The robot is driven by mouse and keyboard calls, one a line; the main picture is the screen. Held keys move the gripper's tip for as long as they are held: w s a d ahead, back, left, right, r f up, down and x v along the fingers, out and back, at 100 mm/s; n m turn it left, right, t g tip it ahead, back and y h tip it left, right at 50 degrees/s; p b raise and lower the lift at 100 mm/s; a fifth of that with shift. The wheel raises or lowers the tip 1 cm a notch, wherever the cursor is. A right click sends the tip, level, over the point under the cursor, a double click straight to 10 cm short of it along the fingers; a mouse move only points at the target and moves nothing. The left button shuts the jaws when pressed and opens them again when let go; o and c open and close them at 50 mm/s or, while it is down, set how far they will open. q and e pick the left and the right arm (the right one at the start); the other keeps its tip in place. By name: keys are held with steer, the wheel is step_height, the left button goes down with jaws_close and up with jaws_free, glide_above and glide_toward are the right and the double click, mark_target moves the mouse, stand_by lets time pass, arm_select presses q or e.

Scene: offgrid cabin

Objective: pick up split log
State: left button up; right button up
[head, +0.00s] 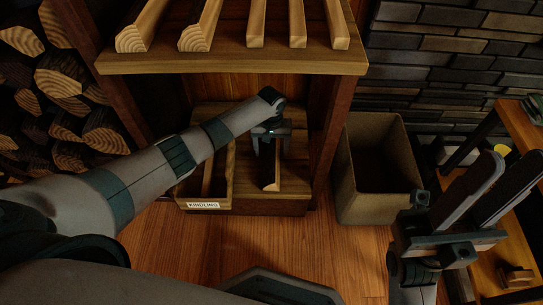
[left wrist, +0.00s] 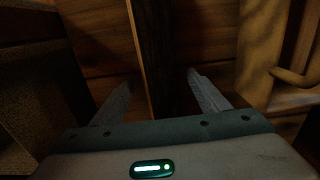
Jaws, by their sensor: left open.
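A split log (head: 271,175) lies lengthwise in the right part of a low wooden box (head: 290,205) under the shelf. My left gripper (head: 270,152) is above its far part, pointing down, and hides that end. In the left wrist view the log (left wrist: 154,45) is a dark strip with a pale edge, running between the two open fingers (left wrist: 158,85). Gaps show on both sides of it. My right gripper (head: 485,195) is at the right of the head view, its fingers apart and empty, away from the log.
A kindling tray (head: 204,206) holding a stick stands left of the log. The shelf (head: 235,63) above carries several split logs and overhangs my left gripper. Stacked firewood (head: 60,85) is at the left. A tall bin (head: 380,165) stands right. Floor in front is clear.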

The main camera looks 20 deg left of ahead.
arm_select(q)
steer(key=shift+f, duration=0.6)
steer(key=c, duration=1.4)
steer(key=shift+r, duration=0.15)
